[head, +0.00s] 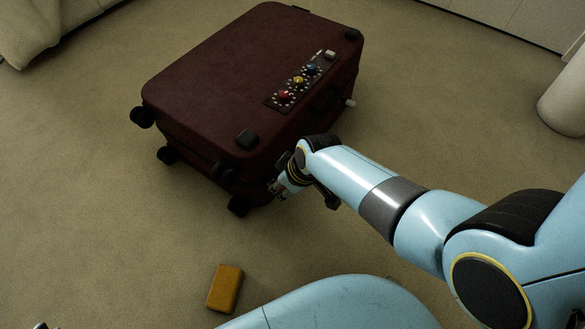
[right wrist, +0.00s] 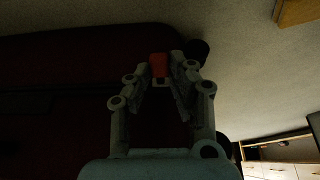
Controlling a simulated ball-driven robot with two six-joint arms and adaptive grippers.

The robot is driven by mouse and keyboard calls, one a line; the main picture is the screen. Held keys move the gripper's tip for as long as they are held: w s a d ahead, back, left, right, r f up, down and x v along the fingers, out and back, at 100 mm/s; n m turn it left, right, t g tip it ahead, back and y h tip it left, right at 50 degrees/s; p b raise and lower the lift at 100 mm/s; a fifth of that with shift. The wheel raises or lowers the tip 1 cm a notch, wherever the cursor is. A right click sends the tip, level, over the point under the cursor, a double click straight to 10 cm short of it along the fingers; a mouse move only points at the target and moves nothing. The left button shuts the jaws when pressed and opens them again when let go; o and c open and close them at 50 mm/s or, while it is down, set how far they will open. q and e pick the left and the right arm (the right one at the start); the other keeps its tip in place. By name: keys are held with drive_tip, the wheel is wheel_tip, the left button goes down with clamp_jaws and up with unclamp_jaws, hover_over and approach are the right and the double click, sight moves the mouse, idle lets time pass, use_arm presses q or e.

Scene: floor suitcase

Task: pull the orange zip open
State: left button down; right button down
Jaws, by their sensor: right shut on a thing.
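A dark red suitcase (head: 215,75) lies flat on the carpet in the head view. My right gripper (head: 277,189) is low at its near side, by the near corner. In the right wrist view its fingers (right wrist: 160,75) are shut on a small orange-red piece, the orange zip pull (right wrist: 159,63), in front of the dark suitcase side (right wrist: 60,85). The zip pull is hidden behind the gripper in the head view, and I cannot make out how far the zip is open. A small dark sliver at the bottom left edge may be my left gripper (head: 40,326); its jaws cannot be read.
A panel with coloured dials (head: 300,82) sits on the suitcase top. Black wheels (head: 142,117) stick out at its left end. An orange-yellow block (head: 225,288) lies on the carpet nearer me. A white round object (head: 565,100) stands at the right. Carpet left of the suitcase is clear.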

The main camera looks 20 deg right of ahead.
drive_tip(key=shift+s+a+f, duration=0.1)
drive_tip(key=shift+s+a, duration=0.1)
drive_tip(key=c, duration=1.2)
unclamp_jaws()
drive_tip(key=shift+r, duration=0.3)
drive_tip(key=v, duration=1.1)
drive_tip(key=shift+r, duration=0.25)
drive_tip(key=shift+s, duration=0.1)
